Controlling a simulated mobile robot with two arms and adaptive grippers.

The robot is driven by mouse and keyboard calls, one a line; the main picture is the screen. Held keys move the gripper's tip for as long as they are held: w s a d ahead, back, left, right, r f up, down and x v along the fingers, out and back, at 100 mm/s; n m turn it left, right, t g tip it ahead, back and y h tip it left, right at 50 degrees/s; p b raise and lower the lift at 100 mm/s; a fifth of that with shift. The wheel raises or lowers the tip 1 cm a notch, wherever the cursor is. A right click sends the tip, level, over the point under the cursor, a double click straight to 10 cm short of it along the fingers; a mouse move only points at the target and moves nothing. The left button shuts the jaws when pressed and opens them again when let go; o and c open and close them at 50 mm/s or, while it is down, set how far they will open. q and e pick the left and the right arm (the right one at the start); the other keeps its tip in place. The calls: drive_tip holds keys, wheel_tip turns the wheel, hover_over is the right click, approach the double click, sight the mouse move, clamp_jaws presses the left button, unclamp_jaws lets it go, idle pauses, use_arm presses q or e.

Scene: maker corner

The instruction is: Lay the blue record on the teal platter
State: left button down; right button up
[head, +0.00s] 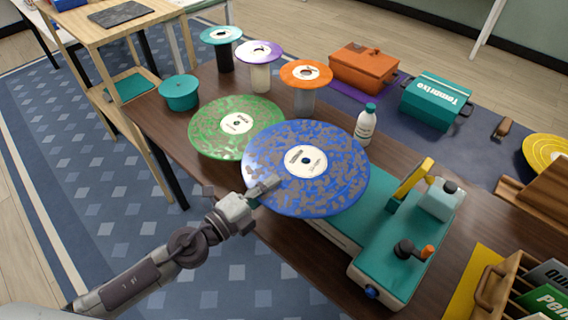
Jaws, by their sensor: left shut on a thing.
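The blue record (335,165), blotched with grey and with a cream centre label, is over the left part of a teal deck (385,260) on the brown table. My left gripper (265,188) is shut on the record's near-left edge. The record looks roughly level; I cannot tell whether it touches anything below. It covers that part of the deck, so any platter under it is hidden. A small teal disc (221,33) tops a black stand at the back left. My right gripper is not in view.
A green record (205,127) lies close behind the blue one. A white bottle (365,125) stands by its far edge. The deck carries a yellow arm (412,178) and an orange-tipped crank (426,252). Purple (259,50) and orange (292,80) discs on stands, and a teal pot (180,94), are behind.

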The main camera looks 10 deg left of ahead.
sight(284, 169)
use_arm(q)
drive_tip(key=shift+w+d+h, duration=0.25)
drive_tip(key=shift+d+h, duration=0.05)
drive_tip(key=shift+d, duration=0.05)
drive_tip(key=shift+w+d+r+m+g+h, duration=0.15)
drive_tip(key=shift+w+d+m+g+h, duration=0.3)
drive_tip(key=shift+m+g, duration=0.3)
drive_tip(key=w+g, duration=0.1)
drive_tip(key=m+g+h, duration=0.1)
drive_tip(key=w+d+m+g+h+p, duration=0.1)
drive_tip(key=shift+w+r+h, duration=0.25)
drive_tip(key=shift+w+r, duration=0.05)
drive_tip(key=shift+r, duration=0.05)
drive_tip(key=shift+w+r+m+g+h, duration=0.1)
drive_tip(key=shift+w+m+g+h, duration=0.25)
drive_tip(key=shift+m+g, duration=0.35)
wheel_tip(284, 169, down, 6)
drive_tip(key=b, duration=0.5)
drive_tip(key=shift+s+r, duration=0.1)
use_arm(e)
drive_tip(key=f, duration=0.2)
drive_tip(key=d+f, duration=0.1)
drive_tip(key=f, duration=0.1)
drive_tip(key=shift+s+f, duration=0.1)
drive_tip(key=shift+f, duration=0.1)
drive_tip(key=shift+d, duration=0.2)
